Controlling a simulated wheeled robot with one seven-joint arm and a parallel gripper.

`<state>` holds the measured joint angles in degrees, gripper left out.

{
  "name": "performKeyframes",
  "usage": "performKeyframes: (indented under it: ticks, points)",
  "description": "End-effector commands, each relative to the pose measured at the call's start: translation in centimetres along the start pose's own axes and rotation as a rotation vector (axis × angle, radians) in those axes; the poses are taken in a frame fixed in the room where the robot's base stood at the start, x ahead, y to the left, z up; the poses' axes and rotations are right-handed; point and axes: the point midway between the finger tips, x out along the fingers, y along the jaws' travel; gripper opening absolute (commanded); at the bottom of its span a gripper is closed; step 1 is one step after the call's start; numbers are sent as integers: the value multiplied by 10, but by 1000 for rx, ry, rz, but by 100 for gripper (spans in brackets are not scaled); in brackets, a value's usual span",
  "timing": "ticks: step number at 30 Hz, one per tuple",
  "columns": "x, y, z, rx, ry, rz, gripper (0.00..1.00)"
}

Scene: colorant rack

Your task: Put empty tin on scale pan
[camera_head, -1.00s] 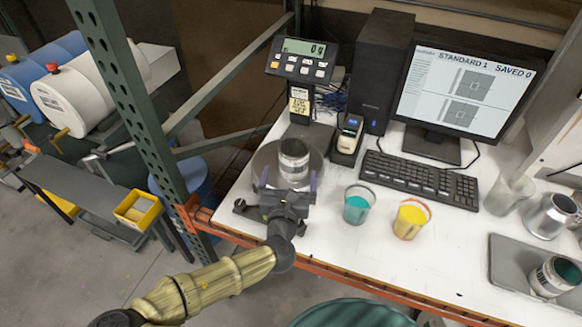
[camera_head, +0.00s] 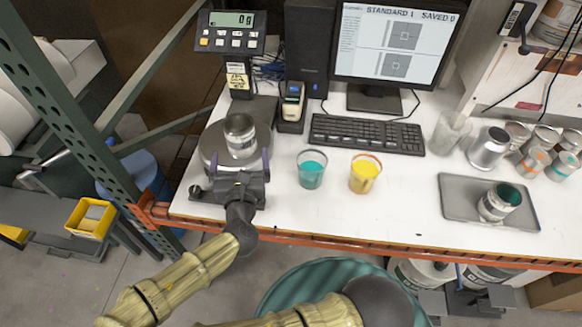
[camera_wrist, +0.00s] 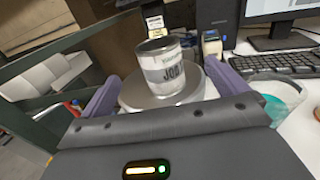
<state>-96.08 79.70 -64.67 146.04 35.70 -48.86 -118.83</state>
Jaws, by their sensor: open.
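A silver tin (camera_head: 240,136) with a pale label stands upright on the round scale pan (camera_head: 211,146) at the left end of the bench. In the wrist view the tin (camera_wrist: 163,66) stands upright with its open top tilted toward me, and part of the scale pan (camera_wrist: 135,95) shows around its base. The scale display (camera_head: 230,20) reads 0 g. My gripper (camera_head: 238,164) is at the near side of the pan. In the wrist view my gripper (camera_wrist: 165,92) is open, its purple fingers spread to either side of the tin with visible gaps.
A teal cup (camera_head: 311,170) and a yellow cup (camera_head: 364,174) stand right of my gripper. A grey tray (camera_head: 463,207) holds another tin (camera_head: 500,202). A keyboard (camera_head: 366,134) lies behind the cups. A green rack post (camera_head: 60,90) rises at the left.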

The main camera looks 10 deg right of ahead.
Motion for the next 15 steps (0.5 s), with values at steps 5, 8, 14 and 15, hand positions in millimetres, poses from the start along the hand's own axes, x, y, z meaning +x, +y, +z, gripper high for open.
performKeyframes:
  ticks: [5,8,14,15]
  points:
    - [9,-41,-29,182,136,-155,99]
    - [9,-76,-56,374,251,-314,99]
    - [-12,-121,-102,795,436,-654,99]
    - [-17,-125,-108,877,462,-718,99]
